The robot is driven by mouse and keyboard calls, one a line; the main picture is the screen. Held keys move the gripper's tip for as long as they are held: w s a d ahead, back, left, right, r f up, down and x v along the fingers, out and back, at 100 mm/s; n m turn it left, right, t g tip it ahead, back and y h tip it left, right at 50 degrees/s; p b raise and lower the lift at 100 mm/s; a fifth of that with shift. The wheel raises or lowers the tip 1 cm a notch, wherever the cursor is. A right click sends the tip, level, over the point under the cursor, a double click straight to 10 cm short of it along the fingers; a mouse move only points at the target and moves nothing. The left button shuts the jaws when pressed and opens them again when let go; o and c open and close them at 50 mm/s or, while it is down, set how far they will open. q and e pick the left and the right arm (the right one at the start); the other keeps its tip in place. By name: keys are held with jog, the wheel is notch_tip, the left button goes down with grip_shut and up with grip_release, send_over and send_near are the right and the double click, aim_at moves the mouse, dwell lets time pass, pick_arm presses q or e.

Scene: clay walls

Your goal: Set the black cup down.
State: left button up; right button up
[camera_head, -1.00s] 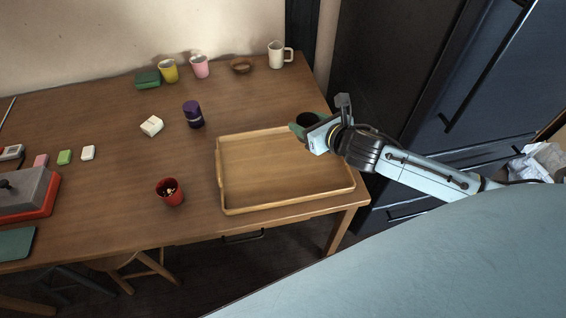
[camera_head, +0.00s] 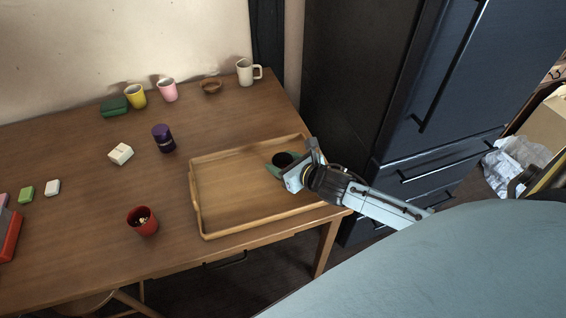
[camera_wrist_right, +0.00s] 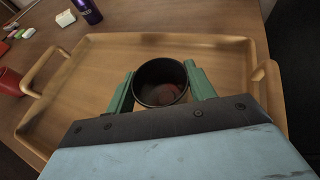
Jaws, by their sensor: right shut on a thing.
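The black cup (camera_head: 284,159) is held between the fingers of my right gripper (camera_head: 287,170), over the right part of the wooden tray (camera_head: 222,213). In the right wrist view the cup (camera_wrist_right: 160,84) is upright with its dark, open mouth facing the camera. The green fingers of my right gripper (camera_wrist_right: 162,92) press on its two sides. The tray (camera_wrist_right: 110,46) spreads around and below it. I cannot tell whether the cup's base touches the tray. My left gripper is in neither view.
A red cup (camera_head: 142,221) with small bits inside stands left of the tray. A purple container (camera_head: 163,138) and a white block (camera_head: 120,154) are behind it. Several mugs and a brown bowl (camera_head: 211,86) line the back. A dark cabinet (camera_head: 345,95) stands right of the table.

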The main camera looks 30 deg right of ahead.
jog(key=o, duration=0.7)
jog(key=shift+f, duration=0.1)
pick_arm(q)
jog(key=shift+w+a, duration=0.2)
pick_arm(e)
jog(key=o, duration=0.4)
jog(key=shift+c, duration=0.2)
jog(key=shift+r, duration=0.2)
jog(key=p+v, duration=0.2)
jog(key=v, duration=0.8)
jog(key=shift+s, duration=0.4)
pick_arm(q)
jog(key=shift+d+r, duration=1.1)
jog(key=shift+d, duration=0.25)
pick_arm(e)
jog(key=shift+s+d+r, duration=0.15)
jog(key=shift+s+r, duration=0.15)
jog(key=shift+s, duration=0.2)
